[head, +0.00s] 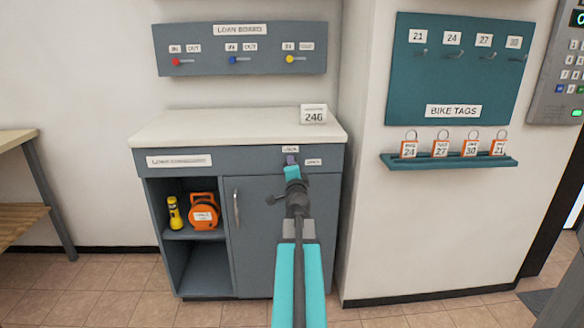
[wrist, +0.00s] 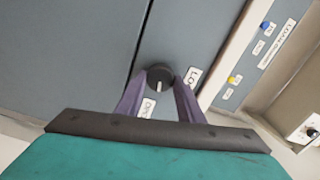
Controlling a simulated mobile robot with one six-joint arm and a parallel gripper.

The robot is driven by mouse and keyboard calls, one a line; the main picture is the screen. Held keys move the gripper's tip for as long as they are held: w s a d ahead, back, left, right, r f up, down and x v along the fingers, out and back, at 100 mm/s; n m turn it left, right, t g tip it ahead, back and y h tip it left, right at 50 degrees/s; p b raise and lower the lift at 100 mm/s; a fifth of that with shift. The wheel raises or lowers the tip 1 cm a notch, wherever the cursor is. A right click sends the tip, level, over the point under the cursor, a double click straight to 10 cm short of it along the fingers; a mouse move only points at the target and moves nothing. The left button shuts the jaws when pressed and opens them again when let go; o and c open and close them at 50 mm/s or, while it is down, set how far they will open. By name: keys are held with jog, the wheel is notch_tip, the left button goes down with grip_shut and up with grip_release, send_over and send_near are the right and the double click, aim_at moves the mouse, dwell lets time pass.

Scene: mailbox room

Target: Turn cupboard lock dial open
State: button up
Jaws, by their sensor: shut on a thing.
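The grey cupboard (head: 262,230) has a closed door with a vertical handle (head: 236,207). My gripper (head: 291,160) is at the cupboard's upper right front and hides the dial in the head view. In the wrist view, the purple fingers of my gripper (wrist: 160,84) are shut on the round black dial (wrist: 157,72), one on each side. The dial's white mark points down in that view, between a partly hidden "OPEN" label (wrist: 147,108) and a label starting "LO" (wrist: 194,77). In the head view, one small label (head: 290,149) is above the fingers and another (head: 313,162) to their right.
A card reading 246 (head: 314,114) stands on the white top (head: 230,125). A tag ledge (head: 450,161) is on the right wall.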

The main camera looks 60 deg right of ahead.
jog(key=shift+s+d+r+m, duration=0.1)
jog(key=shift+m, duration=0.55)
jog(key=shift+s+d+m, duration=0.1)
jog(key=shift+m, duration=0.55)
jog(key=o, duration=1)
jog(key=shift+o, duration=0.2)
jog(key=shift+w, duration=0.15)
jog(key=shift+a, duration=0.15)
